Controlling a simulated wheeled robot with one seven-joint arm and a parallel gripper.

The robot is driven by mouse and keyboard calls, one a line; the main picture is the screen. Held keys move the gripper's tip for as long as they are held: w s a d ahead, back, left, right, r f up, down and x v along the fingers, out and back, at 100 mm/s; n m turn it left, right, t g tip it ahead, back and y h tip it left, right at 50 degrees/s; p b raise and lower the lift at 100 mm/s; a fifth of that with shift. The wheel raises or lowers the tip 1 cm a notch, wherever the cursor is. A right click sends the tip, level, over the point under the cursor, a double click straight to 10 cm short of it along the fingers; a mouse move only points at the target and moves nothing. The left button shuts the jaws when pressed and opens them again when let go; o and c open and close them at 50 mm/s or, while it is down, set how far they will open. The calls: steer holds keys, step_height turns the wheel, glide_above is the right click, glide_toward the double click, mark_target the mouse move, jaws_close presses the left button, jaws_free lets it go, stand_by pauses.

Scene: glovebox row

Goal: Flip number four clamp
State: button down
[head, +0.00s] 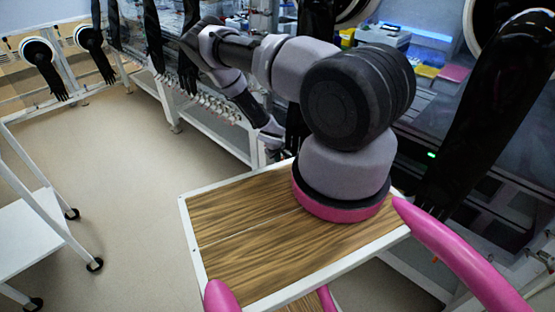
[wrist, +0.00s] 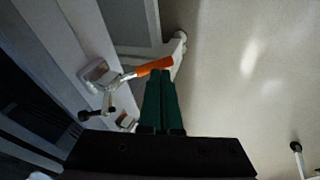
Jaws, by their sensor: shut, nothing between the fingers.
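A toggle clamp with an orange handle (wrist: 150,68) is mounted on a pale rail in the wrist view. It has a silver body and a black-tipped arm. The handle reaches out from the rail to the right. My gripper (wrist: 160,74) has dark green fingers pressed together and empty, with their tips right by the handle. I cannot tell whether they touch it. No number shows on the clamp. In the head view a row of small clamps (head: 208,98) runs along the glovebox front, and my arm reaches down to its near end.
Black gloves (head: 152,35) hang from the glovebox ports above the clamp row. A white cart (head: 35,232) stands at the left. The floor (head: 125,165) between cart and glovebox row is clear. Colored bins (head: 452,73) sit behind the glass.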

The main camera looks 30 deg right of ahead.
steer(key=shift+f+h, duration=0.2)
steer(key=shift+h, duration=0.1)
steer(key=shift+f+t+h, duration=0.35)
steer(key=shift+t+h, duration=0.05)
steer(key=shift+h, duration=0.1)
steer(key=shift+d, duration=0.1)
steer(key=shift+w+d+f, duration=0.1)
steer(key=shift+d+f, duration=0.1)
steer(key=shift+f, duration=0.35)
steer(key=shift+w+d+f, duration=0.1)
steer(key=shift+d+f, duration=0.05)
steer(key=shift+f, duration=0.35)
steer(key=shift+d+f, duration=0.1)
